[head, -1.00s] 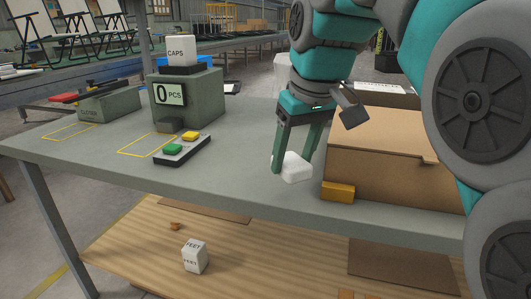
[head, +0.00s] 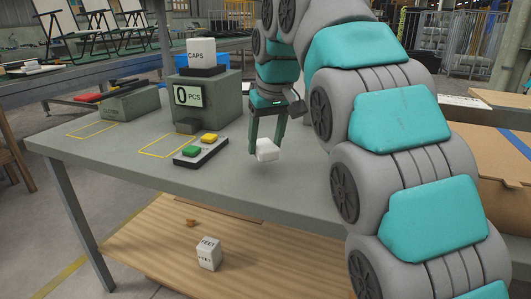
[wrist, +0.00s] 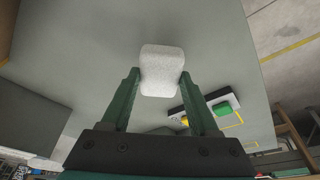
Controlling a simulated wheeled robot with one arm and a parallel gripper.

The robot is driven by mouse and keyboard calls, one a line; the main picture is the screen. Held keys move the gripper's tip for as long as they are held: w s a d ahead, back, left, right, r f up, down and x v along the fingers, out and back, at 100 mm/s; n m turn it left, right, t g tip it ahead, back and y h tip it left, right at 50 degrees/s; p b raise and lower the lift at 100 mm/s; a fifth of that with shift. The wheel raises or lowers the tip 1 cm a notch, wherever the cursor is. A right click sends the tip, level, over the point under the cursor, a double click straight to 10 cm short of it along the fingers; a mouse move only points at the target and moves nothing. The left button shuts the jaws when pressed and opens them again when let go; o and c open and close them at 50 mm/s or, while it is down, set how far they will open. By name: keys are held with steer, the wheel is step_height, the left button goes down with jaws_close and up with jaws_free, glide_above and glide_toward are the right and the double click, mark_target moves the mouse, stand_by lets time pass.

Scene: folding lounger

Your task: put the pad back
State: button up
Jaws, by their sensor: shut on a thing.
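My gripper (head: 265,148) is shut on a white block (head: 267,156) with rounded edges and a speckled surface, perhaps the pad. The wrist view shows the block (wrist: 162,66) between my two green fingers, jutting past their tips. In the head view it hangs over the grey table, right of a controller with a green and a yellow button (head: 200,149). I cannot tell how high it is above the table. My arm hides part of the table to its right.
A counter box reading "0 PCS" (head: 207,105) bears a white CAPS block (head: 201,52). Yellow outlines (head: 165,153) mark bare table at left. A cardboard box (head: 490,165) stands at right. A FEET block (head: 209,253) sits on the wooden lower shelf.

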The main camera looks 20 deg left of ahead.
mark_target(267, 146)
steer(key=shift+f, duration=1.75)
steer(key=shift+f, duration=0.1)
steer(key=o, duration=1.3)
